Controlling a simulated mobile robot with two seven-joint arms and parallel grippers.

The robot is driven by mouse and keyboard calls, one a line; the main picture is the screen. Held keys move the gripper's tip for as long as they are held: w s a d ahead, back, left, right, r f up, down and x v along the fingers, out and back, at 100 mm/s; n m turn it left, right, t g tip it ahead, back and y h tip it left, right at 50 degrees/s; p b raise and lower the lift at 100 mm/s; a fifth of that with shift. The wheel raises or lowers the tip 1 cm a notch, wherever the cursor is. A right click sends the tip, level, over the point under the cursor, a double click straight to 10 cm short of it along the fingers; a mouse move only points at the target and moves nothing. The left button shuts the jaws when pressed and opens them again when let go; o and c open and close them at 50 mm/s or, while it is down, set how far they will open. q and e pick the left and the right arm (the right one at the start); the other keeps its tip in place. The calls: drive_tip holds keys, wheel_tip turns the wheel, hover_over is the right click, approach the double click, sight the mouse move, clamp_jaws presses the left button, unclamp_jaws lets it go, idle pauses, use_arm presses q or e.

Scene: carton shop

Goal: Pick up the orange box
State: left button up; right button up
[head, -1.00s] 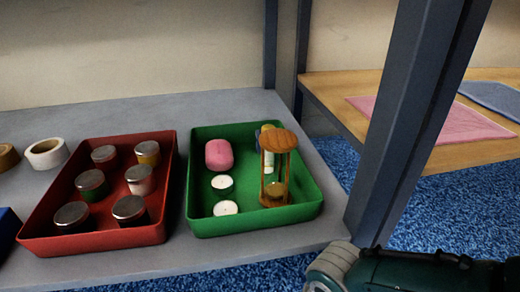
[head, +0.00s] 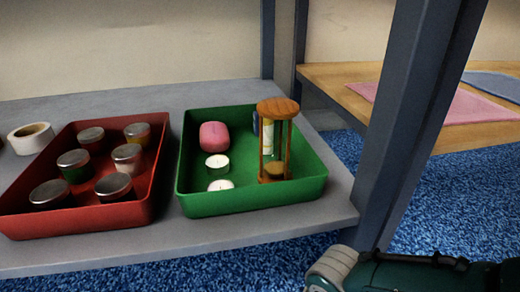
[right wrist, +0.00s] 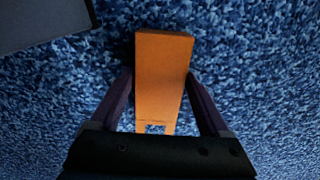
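The orange box (right wrist: 162,75) is in the right wrist view, a tall plain block between the two fingers of my right gripper (right wrist: 160,76). The fingers press on its left and right sides, and the gripper looks shut on it. Blue carpet shows all around the box. In the head view only part of my right arm shows at the bottom right; the gripper and box are out of that picture. My left gripper is in neither view.
A grey shelf (head: 290,225) bears a red tray (head: 100,222) of lidded jars and a green tray (head: 250,204) with pink soap (head: 214,136), candles and an hourglass (head: 278,140). A dark post (head: 400,130) stands right of it. Blue carpet lies below.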

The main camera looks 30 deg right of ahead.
drive_tip(key=c, duration=1.2)
